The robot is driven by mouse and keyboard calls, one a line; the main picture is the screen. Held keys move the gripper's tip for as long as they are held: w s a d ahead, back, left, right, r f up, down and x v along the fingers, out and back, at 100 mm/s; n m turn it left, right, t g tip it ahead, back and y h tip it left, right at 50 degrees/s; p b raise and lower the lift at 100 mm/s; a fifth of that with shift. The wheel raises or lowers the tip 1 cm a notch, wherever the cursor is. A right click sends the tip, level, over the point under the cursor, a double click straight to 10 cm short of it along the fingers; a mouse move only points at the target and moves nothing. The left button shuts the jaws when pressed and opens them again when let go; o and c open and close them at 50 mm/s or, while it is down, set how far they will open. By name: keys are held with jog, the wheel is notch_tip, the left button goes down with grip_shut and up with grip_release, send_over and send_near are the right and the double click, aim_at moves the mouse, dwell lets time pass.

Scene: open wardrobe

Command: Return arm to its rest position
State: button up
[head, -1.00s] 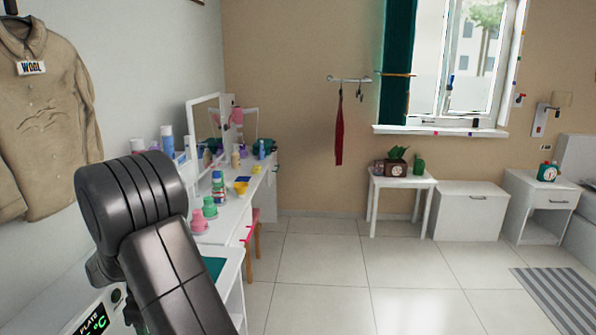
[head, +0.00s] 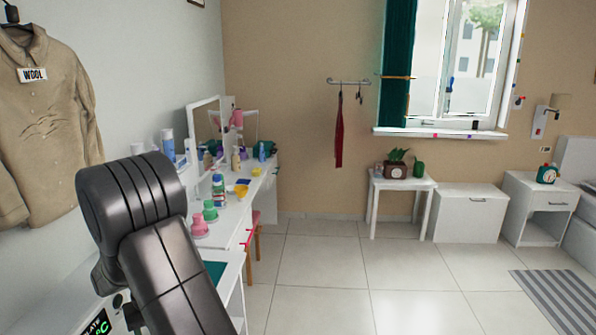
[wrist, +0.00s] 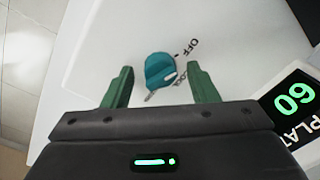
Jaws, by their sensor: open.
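My gripper (wrist: 160,88) is open in the wrist view, with its two green fingers apart and nothing held between them. Past the fingertips is a teal knob (wrist: 160,70) on a white panel (wrist: 95,45), with the word OFF printed beside it. The knob appears between the fingers in the picture; I cannot tell how far it is from them. My arm's dark links fill the lower left of the head view and the gripper itself is hidden there.
A small display (wrist: 295,100) reading 60 is at the right of the wrist view. In the head view, a tan shirt (head: 45,120) hangs at left. A white dressing table (head: 235,205) with several bottles stands beyond my arm.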

jog(key=shift+m+p, duration=0.4)
jog(key=shift+m, duration=1.2)
